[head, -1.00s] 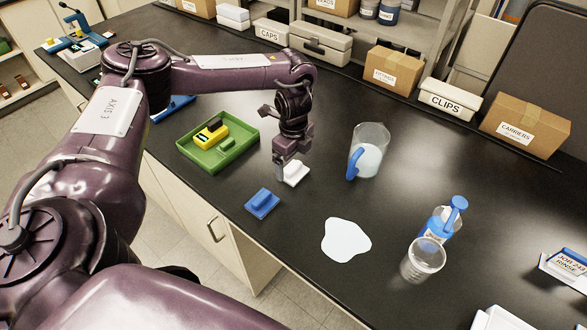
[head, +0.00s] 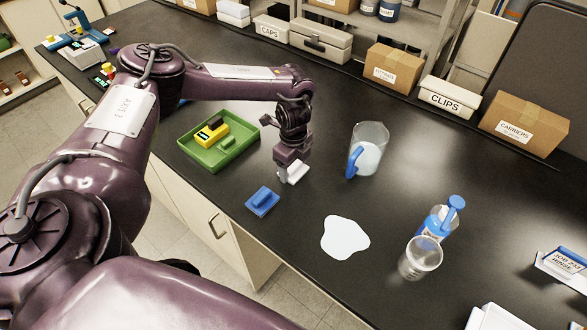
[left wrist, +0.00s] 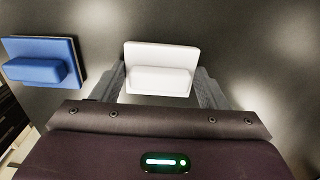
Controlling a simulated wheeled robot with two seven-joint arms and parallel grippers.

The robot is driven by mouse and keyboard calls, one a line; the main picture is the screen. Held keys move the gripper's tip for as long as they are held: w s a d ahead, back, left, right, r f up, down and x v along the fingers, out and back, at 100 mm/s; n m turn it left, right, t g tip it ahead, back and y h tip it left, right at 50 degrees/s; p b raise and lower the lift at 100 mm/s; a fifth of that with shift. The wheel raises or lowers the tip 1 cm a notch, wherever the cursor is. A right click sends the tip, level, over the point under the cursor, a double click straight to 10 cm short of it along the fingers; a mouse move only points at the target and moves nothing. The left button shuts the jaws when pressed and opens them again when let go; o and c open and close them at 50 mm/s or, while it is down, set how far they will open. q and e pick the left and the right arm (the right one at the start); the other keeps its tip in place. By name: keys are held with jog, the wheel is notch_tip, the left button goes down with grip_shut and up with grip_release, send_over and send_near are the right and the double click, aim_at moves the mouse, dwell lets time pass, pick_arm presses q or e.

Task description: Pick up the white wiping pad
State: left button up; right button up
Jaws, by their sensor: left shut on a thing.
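The white wiping pad (head: 296,173) lies on the black bench, partly hidden by my left gripper in the head view. In the left wrist view the white pad (left wrist: 161,66) has a raised grip bar, with a finger on each side of it. My left gripper (head: 284,176) points down and is shut on the pad. It also shows in the left wrist view (left wrist: 163,84). A blue pad (head: 262,200) lies just beside it, and shows at left in the left wrist view (left wrist: 40,64). My right gripper is not in view.
A green tray (head: 240,151) with a yellow device (head: 211,132) stands to the left. A jug (head: 367,150) with a blue handle stands to the right. A white puddle (head: 345,238), a clear beaker (head: 420,258) and a blue-topped bottle (head: 440,220) are nearer the front right.

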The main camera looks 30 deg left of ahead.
aim_at(294, 165)
pick_arm(q)
jog(key=shift+r, duration=0.1)
jog(key=shift+r, duration=0.6)
notch_tip(294, 165, up, 7)
jog(key=shift+w+b, duration=0.1)
jog(key=shift+b, duration=1.15)
notch_tip(294, 165, up, 12)
jog(key=p, duration=0.2)
jog(key=shift+f, duration=0.2)
